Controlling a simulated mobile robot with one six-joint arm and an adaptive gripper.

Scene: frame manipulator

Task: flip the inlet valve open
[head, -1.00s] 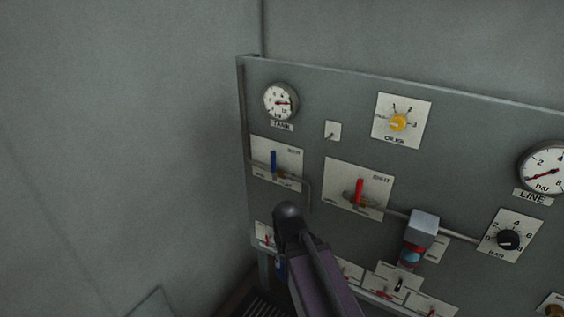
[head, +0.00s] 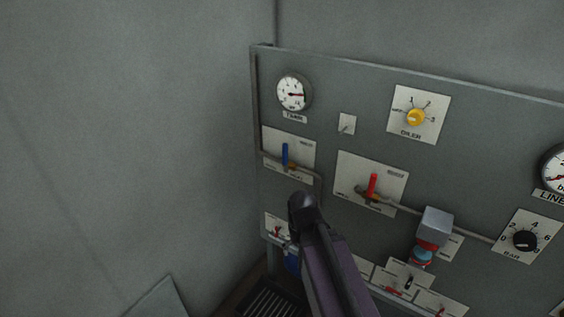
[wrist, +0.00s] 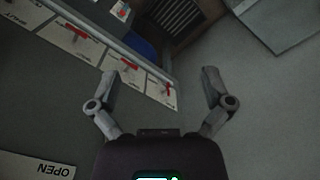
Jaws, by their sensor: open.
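The panel carries two upright valve levers. A blue lever (head: 285,155) stands on a white plate at left, and a red lever (head: 372,185) stands on a white plate right of it. Both sit on a grey pipe. The plate labels are too small to read, so I cannot tell which is the inlet valve. In the head view my dark arm rises in front of the panel, below and between the levers, and hides part of it. My gripper (wrist: 160,85) is open and empty in the wrist view, fingers spread wide. Neither lever is clearly between them.
A grey-and-red fitting (head: 434,225) protrudes at right on the pipe. Small red switches (wrist: 76,30) line the panel bottom. A plate reading OPEN (wrist: 38,168) shows at the wrist view's lower left. A dark grate (head: 270,302) lies below; a bare wall fills the left.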

